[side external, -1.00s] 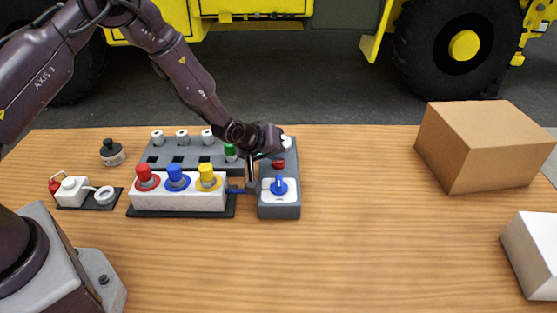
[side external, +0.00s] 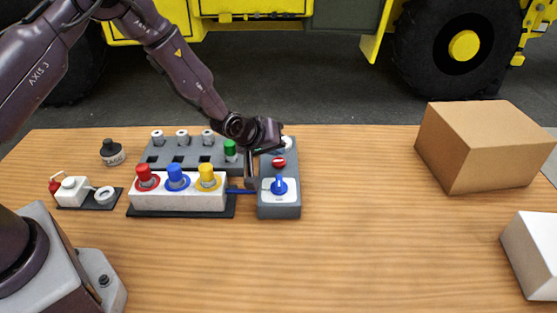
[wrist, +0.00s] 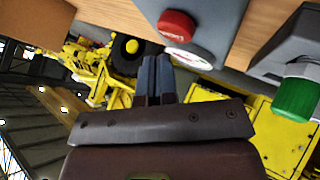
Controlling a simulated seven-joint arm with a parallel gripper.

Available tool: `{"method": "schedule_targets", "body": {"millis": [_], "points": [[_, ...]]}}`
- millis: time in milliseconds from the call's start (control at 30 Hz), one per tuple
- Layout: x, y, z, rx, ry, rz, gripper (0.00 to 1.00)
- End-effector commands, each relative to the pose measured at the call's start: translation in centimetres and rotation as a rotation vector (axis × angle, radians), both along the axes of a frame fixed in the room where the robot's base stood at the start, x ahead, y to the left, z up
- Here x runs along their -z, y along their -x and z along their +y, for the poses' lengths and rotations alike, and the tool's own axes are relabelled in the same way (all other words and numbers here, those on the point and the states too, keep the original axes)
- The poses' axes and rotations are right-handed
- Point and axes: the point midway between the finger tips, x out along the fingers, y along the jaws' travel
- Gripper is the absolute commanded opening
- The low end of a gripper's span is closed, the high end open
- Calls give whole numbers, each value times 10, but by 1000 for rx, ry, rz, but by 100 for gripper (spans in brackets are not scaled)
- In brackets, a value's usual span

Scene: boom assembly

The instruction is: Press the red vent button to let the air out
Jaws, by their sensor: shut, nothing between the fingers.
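The red vent button (side external: 279,162) stands on the grey control box, between a white round gauge (side external: 287,143) and a blue knob (side external: 279,185). In the wrist view the red button (wrist: 176,25) shows a white label on its side and lies just beyond and to the right of my fingertips.
A white block (side external: 180,202) with red, blue and yellow caps stands left of the control box. Behind it is a grey rack (side external: 190,157) with white posts and a green cap (side external: 230,149). A cardboard box (side external: 485,145) stands right; the table between is clear.

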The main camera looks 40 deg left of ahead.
Motion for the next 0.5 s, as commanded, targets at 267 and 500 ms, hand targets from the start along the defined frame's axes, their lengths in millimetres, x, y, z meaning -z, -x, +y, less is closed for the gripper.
{"method": "schedule_targets", "body": {"millis": [267, 500], "points": [[-1, 0, 0, 0, 0, 0, 0], [-19, -1, 0, -1, 1, -3, 0]]}}
